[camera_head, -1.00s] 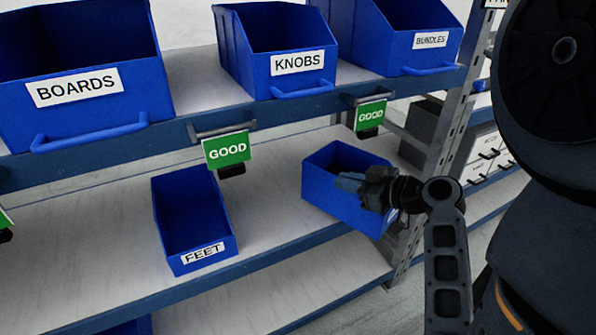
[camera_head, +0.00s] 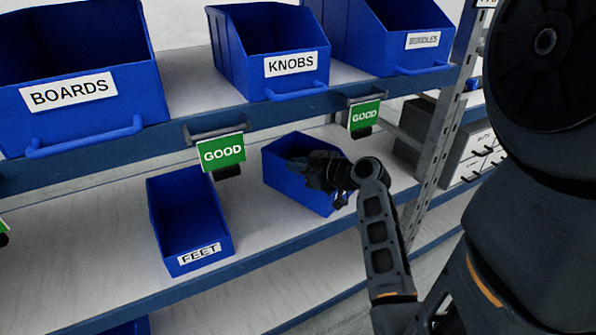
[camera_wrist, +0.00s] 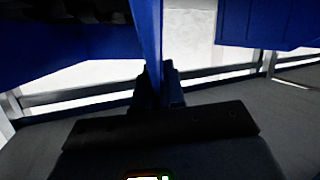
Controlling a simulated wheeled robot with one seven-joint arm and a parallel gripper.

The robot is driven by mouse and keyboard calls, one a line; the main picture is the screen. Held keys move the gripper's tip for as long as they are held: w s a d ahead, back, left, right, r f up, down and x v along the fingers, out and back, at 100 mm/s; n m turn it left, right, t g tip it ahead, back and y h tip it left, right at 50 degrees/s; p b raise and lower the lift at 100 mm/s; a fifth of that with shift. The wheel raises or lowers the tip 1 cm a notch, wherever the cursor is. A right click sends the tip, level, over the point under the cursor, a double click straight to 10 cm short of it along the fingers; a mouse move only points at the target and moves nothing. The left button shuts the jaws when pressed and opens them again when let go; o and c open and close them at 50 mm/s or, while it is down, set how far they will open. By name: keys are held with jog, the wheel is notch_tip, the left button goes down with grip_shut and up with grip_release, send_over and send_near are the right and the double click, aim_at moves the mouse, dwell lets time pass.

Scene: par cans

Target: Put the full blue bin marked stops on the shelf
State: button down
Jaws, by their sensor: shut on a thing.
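A blue bin (camera_head: 288,188) is at the lower shelf (camera_head: 262,232), right of the FEET bin (camera_head: 190,220). It stands turned at an angle, and I cannot tell whether its base touches the shelf. My gripper (camera_head: 301,166) is shut on the bin's wall at its near right side and hides part of it. No readable label shows on this bin. In the wrist view my fingers (camera_wrist: 159,84) are on either side of the thin blue wall (camera_wrist: 150,40). Dark contents (camera_wrist: 65,9) show at the top left there.
The upper shelf holds the BOARDS bin (camera_head: 75,90), the KNOBS bin (camera_head: 290,65) and the BUNDLES bin (camera_head: 422,41). Green GOOD signs (camera_head: 221,152) (camera_head: 365,116) hang from its edge. A metal post (camera_head: 440,130) stands to the right. Bare shelf lies between the held bin and the FEET bin.

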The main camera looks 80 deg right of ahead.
jog(key=shift+f, duration=0.8)
jog(key=c, duration=1.2)
grip_release()
jog(key=shift+c, duration=0.2)
jog(key=v, duration=1.2)
jog(key=shift+a, duration=0.1)
